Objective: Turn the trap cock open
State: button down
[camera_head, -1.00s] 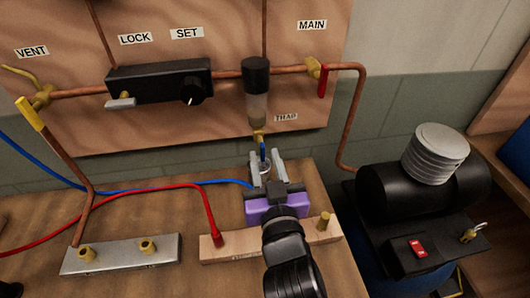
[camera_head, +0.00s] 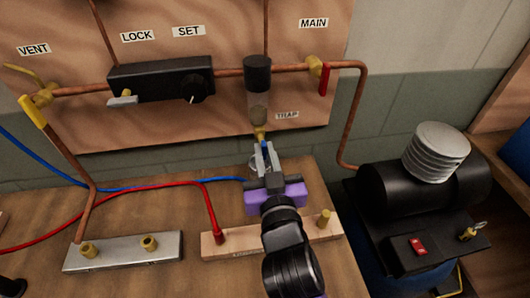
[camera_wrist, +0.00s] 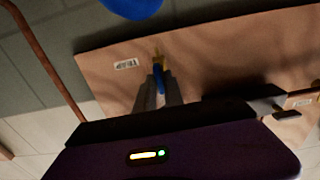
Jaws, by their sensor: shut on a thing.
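The trap (camera_head: 257,100) is a clear bowl with a black top, hanging from the copper pipe beside the TRAP label (camera_head: 287,115). Its brass cock (camera_head: 260,133) hangs below the bowl and carries a small blue handle (camera_head: 265,150). My gripper (camera_head: 266,158), with grey fingers and a purple body, reaches up from below and is shut on the blue handle. The wrist view also shows the blue handle (camera_wrist: 160,83) between the two grey fingers, with brass just above it. The fingers hide part of the handle.
A black regulator (camera_head: 160,80) sits left of the trap, and the red-handled MAIN valve (camera_head: 323,78) is to its right. A black compressor (camera_head: 420,190) stands at right. Red (camera_head: 150,187) and blue hoses cross the bench at left. A wooden block (camera_head: 235,242) lies under my arm.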

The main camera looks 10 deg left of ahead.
jog(key=n+p, duration=0.1)
jog(key=n, duration=0.2)
jog(key=shift+r+n+p, duration=0.1)
jog(key=shift+n+p, duration=0.2)
jog(key=shift+n, duration=0.1)
jog(key=n+p, duration=0.2)
jog(key=n, duration=0.3)
jog(key=shift+a+n+p, duration=0.15)
jog(key=shift+n+p, duration=0.15)
jog(key=shift+s+a+f+n+p, duration=0.15)
jog(key=shift+n+p, duration=0.9)
jog(key=shift+n, duration=1)
jog(key=shift+w+d+f+n+p, duration=0.15)
jog(key=shift+n+p, duration=0.85)
jog(key=shift+n, duration=1.05)
jog(key=shift+s+a, duration=0.1)
jog(key=c, duration=1.5)
grip_release()
